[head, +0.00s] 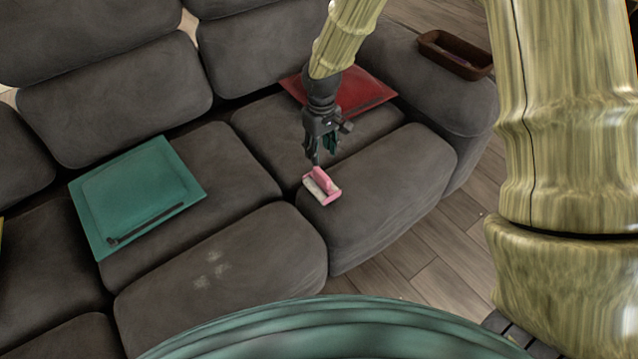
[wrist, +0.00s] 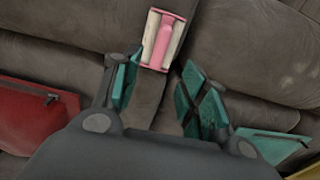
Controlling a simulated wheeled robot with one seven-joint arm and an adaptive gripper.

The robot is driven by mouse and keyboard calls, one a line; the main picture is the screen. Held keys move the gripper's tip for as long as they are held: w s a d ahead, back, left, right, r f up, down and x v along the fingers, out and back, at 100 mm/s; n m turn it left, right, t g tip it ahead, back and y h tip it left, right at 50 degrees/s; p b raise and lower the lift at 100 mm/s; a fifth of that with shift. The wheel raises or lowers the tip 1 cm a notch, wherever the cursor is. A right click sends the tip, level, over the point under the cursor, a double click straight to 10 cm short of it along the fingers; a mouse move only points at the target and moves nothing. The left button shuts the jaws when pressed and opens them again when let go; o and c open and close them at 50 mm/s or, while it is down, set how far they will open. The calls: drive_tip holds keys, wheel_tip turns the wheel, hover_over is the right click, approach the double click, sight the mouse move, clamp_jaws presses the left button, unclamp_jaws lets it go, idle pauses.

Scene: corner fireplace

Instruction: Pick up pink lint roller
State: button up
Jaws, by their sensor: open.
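The pink lint roller (head: 322,187), pink with a white roll, lies on the front right seat cushion of the grey sofa, near the cushion's inner edge. In the wrist view the lint roller (wrist: 162,40) lies beyond the fingertips, roughly in line with the gap between them. My gripper (head: 314,160) hangs just behind and above it, fingers pointing down. In the wrist view my gripper (wrist: 157,82) is open, with green finger pads apart and nothing between them. Whether a fingertip touches the roller cannot be told.
A red cushion (head: 362,92) lies on the sofa behind my gripper. A teal cushion (head: 140,195) lies flat on the seats to the left. A brown tray (head: 455,54) sits on the right armrest. The seat cushions around the roller are clear.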

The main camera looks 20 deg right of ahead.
sight(322, 173)
wheel_tip(322, 173, down, 5)
drive_tip(key=shift+d+f+b, duration=0.15)
drive_tip(key=shift+b, duration=0.15)
drive_tip(key=shift+s+f+b, duration=0.15)
drive_tip(key=shift+f+b, duration=0.1)
drive_tip(key=shift+f, duration=1.1)
drive_tip(key=shift+s+f+b, duration=0.1)
drive_tip(key=shift+f+b, duration=0.1)
drive_tip(key=shift+f, duration=1.1)
clamp_jaws()
